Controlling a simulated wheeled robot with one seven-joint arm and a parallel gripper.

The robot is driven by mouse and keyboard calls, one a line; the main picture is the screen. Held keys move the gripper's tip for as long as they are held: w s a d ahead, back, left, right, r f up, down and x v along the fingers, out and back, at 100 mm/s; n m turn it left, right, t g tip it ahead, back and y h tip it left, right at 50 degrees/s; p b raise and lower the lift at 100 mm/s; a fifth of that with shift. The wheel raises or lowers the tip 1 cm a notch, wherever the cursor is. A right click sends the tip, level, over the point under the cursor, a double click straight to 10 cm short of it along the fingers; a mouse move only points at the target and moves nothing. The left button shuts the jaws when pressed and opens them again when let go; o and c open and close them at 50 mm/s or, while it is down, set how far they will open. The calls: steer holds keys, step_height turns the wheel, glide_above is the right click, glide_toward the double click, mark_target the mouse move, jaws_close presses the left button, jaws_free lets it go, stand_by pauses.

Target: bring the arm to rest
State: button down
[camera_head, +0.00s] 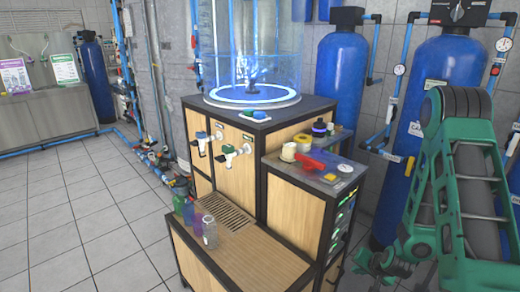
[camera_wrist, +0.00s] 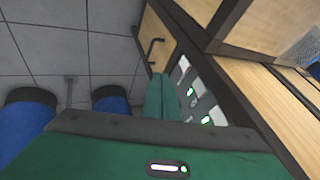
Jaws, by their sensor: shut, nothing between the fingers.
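My green arm (camera_head: 460,190) is folded at the right of the head view, in front of the blue tanks. Its lower end, with my gripper (camera_head: 378,263), hangs low beside the right side of the wooden rack (camera_head: 240,180). The fingertips are small and hard to make out there. In the wrist view my gripper (camera_wrist: 161,78) shows as two green fingers lying together, shut and empty. They point toward a wooden panel with a dark handle (camera_wrist: 153,50).
Blue tanks (camera_head: 340,70) with pipes stand behind my arm. The rack carries a glass cylinder (camera_head: 253,50), taps (camera_head: 231,152) and small items on its side top. Several bottles (camera_head: 210,232) stand on its lower shelf. The tiled floor (camera_head: 80,220) at left is clear.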

steer(key=s+d+r+n+g, duration=0.1)
steer(key=s+r, duration=0.1)
steer(key=r, duration=0.4)
steer(key=s+d+r+n+g, duration=0.1)
steer(key=s+d+r, duration=0.1)
steer(key=r, duration=0.3)
steer(key=s+r+g, duration=0.2)
steer(key=s+r, duration=0.9)
steer(key=s, duration=0.2)
steer(key=s+a+r+g, duration=0.1)
steer(key=s+r+g, duration=0.1)
steer(key=s+r, duration=0.8)
steer(key=s, duration=0.3)
steer(key=shift+s+r+g, duration=0.15)
steer(key=shift+r+g, duration=0.25)
steer(key=shift+a, duration=0.15)
